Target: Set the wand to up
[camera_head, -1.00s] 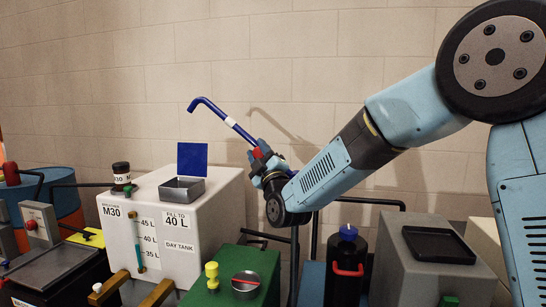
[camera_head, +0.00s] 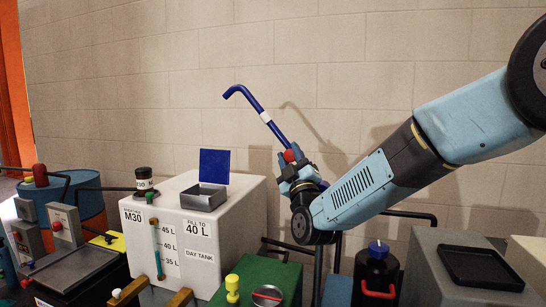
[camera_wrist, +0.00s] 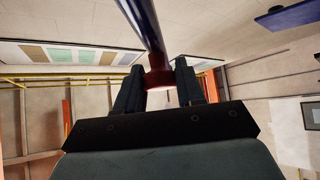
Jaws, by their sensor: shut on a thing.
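The wand is a dark blue tube (camera_head: 254,102) with a bent hook at its upper end and a white band partway along. It is in the air against the wall, tilted up and to the left. My gripper (camera_head: 291,161) is shut on the wand near its red part, to the right of and above the white day tank (camera_head: 254,221). In the wrist view the blue tube (camera_wrist: 143,25) runs up from the red collar (camera_wrist: 160,78) between my two fingers (camera_wrist: 158,85). The tank's square opening (camera_head: 205,198) has its blue lid (camera_head: 214,167) standing upright behind it.
A small dark jar (camera_head: 144,178) stands on the tank's left top. A green box (camera_head: 285,278) with a yellow knob is in front. A black canister (camera_head: 376,270) with a blue cap and a grey box (camera_head: 463,258) with a black tray stand at the right.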

